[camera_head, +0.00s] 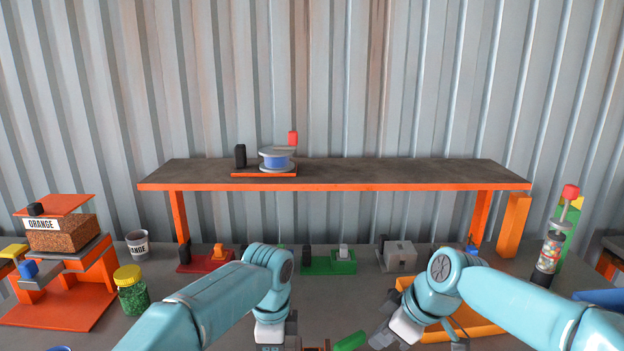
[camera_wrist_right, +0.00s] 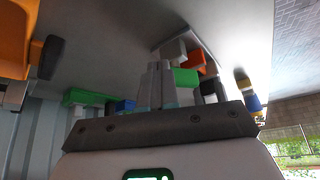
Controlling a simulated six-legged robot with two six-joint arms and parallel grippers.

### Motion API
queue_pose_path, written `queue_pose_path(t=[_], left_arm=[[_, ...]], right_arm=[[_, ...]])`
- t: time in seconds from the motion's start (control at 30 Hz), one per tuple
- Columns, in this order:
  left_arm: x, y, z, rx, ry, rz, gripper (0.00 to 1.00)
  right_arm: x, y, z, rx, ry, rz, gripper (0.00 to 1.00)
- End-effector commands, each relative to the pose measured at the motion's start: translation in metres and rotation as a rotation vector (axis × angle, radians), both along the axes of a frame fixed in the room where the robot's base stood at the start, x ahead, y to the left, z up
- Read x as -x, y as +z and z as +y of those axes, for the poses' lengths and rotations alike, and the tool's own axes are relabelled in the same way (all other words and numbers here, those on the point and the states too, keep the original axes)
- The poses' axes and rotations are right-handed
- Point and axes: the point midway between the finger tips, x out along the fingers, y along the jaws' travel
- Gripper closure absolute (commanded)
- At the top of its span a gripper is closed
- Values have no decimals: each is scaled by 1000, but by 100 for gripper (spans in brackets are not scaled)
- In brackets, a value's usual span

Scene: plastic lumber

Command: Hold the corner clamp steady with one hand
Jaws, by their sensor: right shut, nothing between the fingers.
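I cannot tell for certain which item is the corner clamp. A group of green, orange and grey blocks (camera_wrist_right: 196,60) shows just beyond my right gripper in the right wrist view, and a green piece (camera_head: 350,341) shows at the bottom edge of the head view. My right gripper (camera_head: 381,336) points down over the bench; in its wrist view its fingers (camera_wrist_right: 158,84) are together with nothing between them, close beside the green block. My left gripper (camera_head: 276,347) points down at the bottom edge and is mostly cut off, so its jaws are hidden.
A red fixture (camera_head: 205,262), a green one (camera_head: 330,264) and a grey one (camera_head: 399,258) stand along the back of the bench. An orange tray (camera_head: 478,326) lies beside my right arm. A raised shelf (camera_head: 350,174) spans the back. A green-filled jar (camera_head: 132,294) stands left.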

Motion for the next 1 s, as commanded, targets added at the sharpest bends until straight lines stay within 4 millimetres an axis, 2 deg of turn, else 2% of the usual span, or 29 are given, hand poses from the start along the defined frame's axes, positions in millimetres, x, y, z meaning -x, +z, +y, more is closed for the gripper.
queue_pose_path(t=[0.17, 0.57, 0.9, 1.0], left_arm=[[0, 0, 0, -1, -1, 2, 100], [0, -1, 0, -1, 0, 2, 100], [0, 0, 0, 0, 0, 2, 100], [0, 0, 0, 0, 1, 1, 100]], right_arm=[[0, 8, -2, -1, 0, -3, 100], [0, 56, -2, -1, 1, -1, 100], [2, 60, -1, 0, 1, 2, 100], [13, 65, 5, -1, 3, 0, 100]])
